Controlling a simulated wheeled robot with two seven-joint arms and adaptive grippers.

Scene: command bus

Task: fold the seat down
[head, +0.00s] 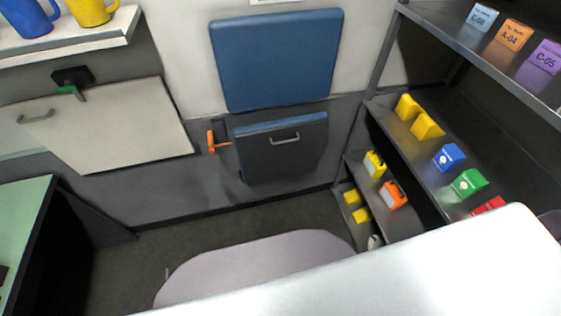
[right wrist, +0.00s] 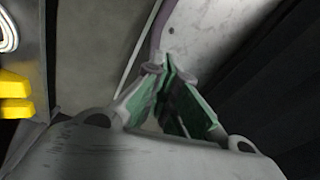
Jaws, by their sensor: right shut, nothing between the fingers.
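The folding seat (head: 281,148) is on the back wall in the head view, upright against the wall, with its dark underside and a grey handle (head: 285,138) facing out. The blue backrest (head: 277,60) is on the wall above it. An orange lever (head: 213,142) sticks out just left of the seat. My right gripper (right wrist: 168,62) shows in the right wrist view with its fingertips together and nothing between them. The seat does not show in that view. Neither gripper shows in the head view; a large white surface covers the bottom right.
A shelf unit (head: 453,117) with coloured boxes stands on the right. A cream folding panel (head: 105,125) hangs on the left wall beneath a shelf with mugs (head: 92,12). A green-topped table (head: 22,225) is at the lower left. Dark floor (head: 215,240) lies below the seat.

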